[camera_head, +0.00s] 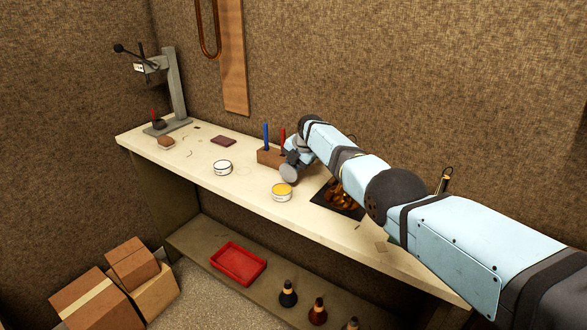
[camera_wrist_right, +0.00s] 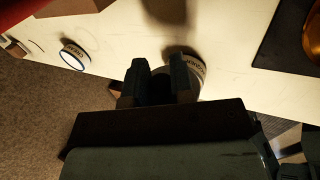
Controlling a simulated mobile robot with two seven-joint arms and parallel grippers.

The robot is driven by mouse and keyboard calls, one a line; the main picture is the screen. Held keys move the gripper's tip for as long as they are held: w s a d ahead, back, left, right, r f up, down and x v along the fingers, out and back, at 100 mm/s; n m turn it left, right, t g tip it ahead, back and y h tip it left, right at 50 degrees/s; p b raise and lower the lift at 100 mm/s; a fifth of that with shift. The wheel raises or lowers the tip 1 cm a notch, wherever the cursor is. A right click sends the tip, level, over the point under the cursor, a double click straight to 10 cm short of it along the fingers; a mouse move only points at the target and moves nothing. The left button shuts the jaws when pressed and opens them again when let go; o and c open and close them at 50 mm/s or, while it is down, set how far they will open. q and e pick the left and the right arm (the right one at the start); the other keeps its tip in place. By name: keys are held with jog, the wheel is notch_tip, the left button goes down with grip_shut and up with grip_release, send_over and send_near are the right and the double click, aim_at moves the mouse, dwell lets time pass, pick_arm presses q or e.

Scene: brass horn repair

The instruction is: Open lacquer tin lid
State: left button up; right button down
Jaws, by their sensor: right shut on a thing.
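The lacquer tin (camera_head: 282,195) stands on the bench, and amber shows at its top. In the right wrist view its pale lettered side (camera_wrist_right: 199,70) shows partly behind a finger. My right gripper (camera_head: 293,160) is above and just behind the tin. It is shut on a grey round disc (camera_head: 289,173), which looks like the tin's lid, tilted and apart from the tin. In the right wrist view the fingers (camera_wrist_right: 160,82) are dark, and what they hold is hard to make out. My left gripper is not in view.
A second white tin (camera_head: 222,168) stands to the left. A wooden block (camera_head: 268,157) with blue and red sticks is close behind my gripper. A dark mat (camera_head: 322,200) with brass parts lies to the right. Bare bench separates the two tins.

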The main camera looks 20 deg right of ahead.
jog(key=shift+f, duration=0.1)
jog(key=c, duration=1.1)
grip_release()
jog(key=shift+o, duration=0.2)
jog(key=shift+r, duration=0.2)
jog(key=shift+r+p, duration=0.25)
jog(key=shift+p, duration=0.2)
jog(key=p+v, duration=0.2)
jog(key=v, duration=1.1)
jog(key=shift+d, duration=0.1)
